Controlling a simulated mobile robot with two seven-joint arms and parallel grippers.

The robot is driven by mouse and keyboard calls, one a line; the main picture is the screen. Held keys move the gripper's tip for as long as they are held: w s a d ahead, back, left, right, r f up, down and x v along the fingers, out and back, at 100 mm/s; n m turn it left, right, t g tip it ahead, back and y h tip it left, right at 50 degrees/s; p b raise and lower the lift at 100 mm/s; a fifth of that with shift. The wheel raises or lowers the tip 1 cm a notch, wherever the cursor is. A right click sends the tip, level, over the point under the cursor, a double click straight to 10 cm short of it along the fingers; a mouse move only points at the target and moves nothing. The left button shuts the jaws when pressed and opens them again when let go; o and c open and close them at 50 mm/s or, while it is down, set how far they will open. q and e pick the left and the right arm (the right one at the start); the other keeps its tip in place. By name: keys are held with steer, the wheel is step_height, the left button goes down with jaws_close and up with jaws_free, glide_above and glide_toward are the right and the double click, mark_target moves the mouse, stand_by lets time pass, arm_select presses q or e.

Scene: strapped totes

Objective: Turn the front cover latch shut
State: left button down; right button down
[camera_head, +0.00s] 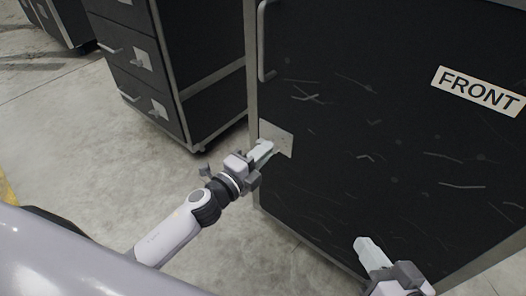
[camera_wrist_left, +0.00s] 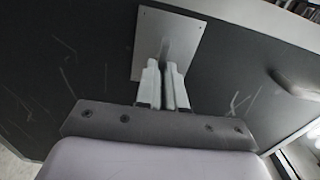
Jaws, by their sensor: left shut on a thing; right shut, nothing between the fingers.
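The black front cover (camera_head: 380,130) carries a FRONT label (camera_head: 480,90). Its latch has a pale square plate (camera_head: 281,135) near the cover's left edge. The plate also shows in the left wrist view (camera_wrist_left: 195,35). My left gripper (camera_head: 266,147) is at the plate, its two fingers (camera_wrist_left: 166,72) close together on the latch's small handle. The handle is mostly hidden between the fingers, so its angle is hard to tell. My right gripper (camera_head: 364,244) is shut and empty, low in front of the cover, apart from the latch.
A metal pull handle (camera_head: 264,40) runs up the cover's left edge above the latch. A dark drawer cabinet (camera_head: 140,60) with bar handles stands to the left. Bare concrete floor (camera_head: 80,150) lies open at the left.

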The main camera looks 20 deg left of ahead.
arm_select(q)
steer(key=shift+m, duration=0.3)
stand_by(0.4)
steer(key=c, duration=1.2)
jaws_free()
steer(key=shift+c, duration=0.2)
steer(key=shift+s, duration=0.1)
steer(key=v, duration=0.7)
steer(key=shift+p, duration=0.3)
